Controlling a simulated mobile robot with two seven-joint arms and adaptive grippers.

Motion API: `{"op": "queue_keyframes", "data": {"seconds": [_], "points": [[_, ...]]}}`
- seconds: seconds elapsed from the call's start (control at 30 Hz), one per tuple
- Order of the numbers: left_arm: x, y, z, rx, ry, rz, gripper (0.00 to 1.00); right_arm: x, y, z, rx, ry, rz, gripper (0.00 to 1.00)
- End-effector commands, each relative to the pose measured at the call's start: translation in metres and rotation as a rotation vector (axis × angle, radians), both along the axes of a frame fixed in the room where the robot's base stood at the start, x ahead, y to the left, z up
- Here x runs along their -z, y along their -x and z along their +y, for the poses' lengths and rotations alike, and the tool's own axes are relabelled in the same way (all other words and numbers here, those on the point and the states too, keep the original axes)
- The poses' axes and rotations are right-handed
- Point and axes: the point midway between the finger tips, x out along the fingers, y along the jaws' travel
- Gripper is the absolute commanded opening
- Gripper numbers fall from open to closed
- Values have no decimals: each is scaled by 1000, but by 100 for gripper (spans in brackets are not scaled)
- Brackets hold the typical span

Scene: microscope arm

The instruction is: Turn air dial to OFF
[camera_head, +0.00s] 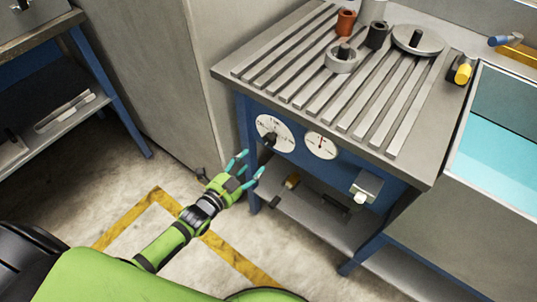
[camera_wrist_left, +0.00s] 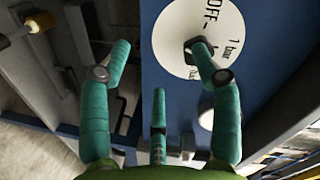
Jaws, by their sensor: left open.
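The air dial (camera_head: 275,133) is a round white plate with a black knob (camera_head: 269,140) on the blue front panel of the bench. In the left wrist view the dial (camera_wrist_left: 170,42) shows large, with "OFF" and "1 bar" printed on it. My left gripper (camera_head: 250,164) is open, just left of and below the dial, with its teal fingers spread. In the wrist view its right fingertip overlaps the knob; I cannot tell whether it touches. The knob's exact setting is partly hidden by that finger. My right gripper is not in view.
A white gauge (camera_head: 321,146) sits right of the dial, and a metal box fitting (camera_head: 366,185) farther right. The slatted bench top (camera_head: 300,65) overhangs the panel. A grey cabinet (camera_head: 160,70) stands to the left. The floor below my left arm is open.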

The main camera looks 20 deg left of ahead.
Motion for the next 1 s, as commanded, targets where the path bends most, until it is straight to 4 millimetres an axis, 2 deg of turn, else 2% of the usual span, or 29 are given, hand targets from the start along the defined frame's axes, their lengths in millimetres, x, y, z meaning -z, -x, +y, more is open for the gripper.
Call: {"op": "queue_keyframes", "data": {"seconds": [0.03,0.1,0.23,0.43,0.6,0.73,1.0], "points": [[-9,-5,-6,26,-23,-69,63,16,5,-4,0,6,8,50],[-26,-9,-11,47,-45,-132,63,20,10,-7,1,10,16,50],[-41,-19,-17,60,-60,-177,63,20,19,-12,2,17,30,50],[-41,-48,-27,58,-61,-174,63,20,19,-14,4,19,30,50],[-41,-68,-34,58,-61,-172,63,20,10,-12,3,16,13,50],[-40,-76,-37,57,-59,-170,63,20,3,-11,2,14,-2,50],[-40,-77,-38,58,-60,-169,63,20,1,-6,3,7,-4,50]]}}
